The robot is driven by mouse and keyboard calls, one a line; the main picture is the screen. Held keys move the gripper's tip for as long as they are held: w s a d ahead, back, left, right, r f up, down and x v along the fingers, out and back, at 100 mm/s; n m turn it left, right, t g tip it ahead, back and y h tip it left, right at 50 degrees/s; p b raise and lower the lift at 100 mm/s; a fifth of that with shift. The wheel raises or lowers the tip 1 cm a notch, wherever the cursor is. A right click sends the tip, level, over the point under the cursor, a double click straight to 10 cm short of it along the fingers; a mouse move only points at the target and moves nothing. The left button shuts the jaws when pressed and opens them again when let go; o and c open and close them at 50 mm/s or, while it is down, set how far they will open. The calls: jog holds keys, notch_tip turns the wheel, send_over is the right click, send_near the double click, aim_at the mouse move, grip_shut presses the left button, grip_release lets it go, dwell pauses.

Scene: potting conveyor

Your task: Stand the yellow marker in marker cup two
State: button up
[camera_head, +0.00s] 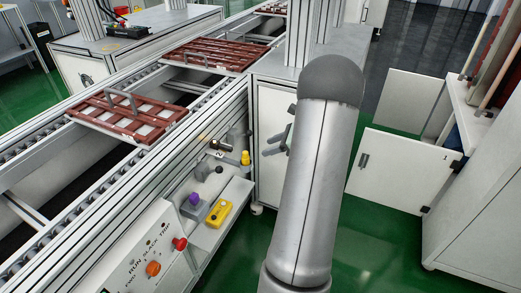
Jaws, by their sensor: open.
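My gripper (272,142) shows partly past the left side of my arm, with its dark fingers apart and nothing seen between them. A small yellow upright piece (245,158) stands on the side of the conveyor, just left of and a little below the fingers, apart from them. It may be the yellow marker, but it is too small to be sure. A dark round holder (220,146) with a "2" label below it sits to its left; it may be marker cup two. Its inside cannot be made out.
A shelf below carries a yellow block (219,213) and a purple knob-like piece (193,199). A control panel (150,258) has red and orange knobs. Red-brown slatted trays (128,112) lie on the conveyor.

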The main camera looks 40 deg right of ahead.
jog(key=s+a+r+n+g, duration=0.1)
jog(key=a+r+n+g, duration=0.15)
jog(key=a+n, duration=0.6)
jog(key=a+r+n+g, duration=0.2)
jog(key=a+n+g, duration=0.15)
jog(key=a, duration=1.05)
jog(key=s+a+n+g+h, duration=0.3)
jog(key=s+a+n+h, duration=0.3)
jog(key=s+a+n, duration=0.8)
jog(key=shift+s+f+n+g, duration=0.15)
jog(key=shift+s+n+g, duration=0.25)
jog(key=shift+s+n, duration=1.3)
jog(key=shift+w+a+n, duration=0.1)
jog(key=shift+w+n, duration=0.3)
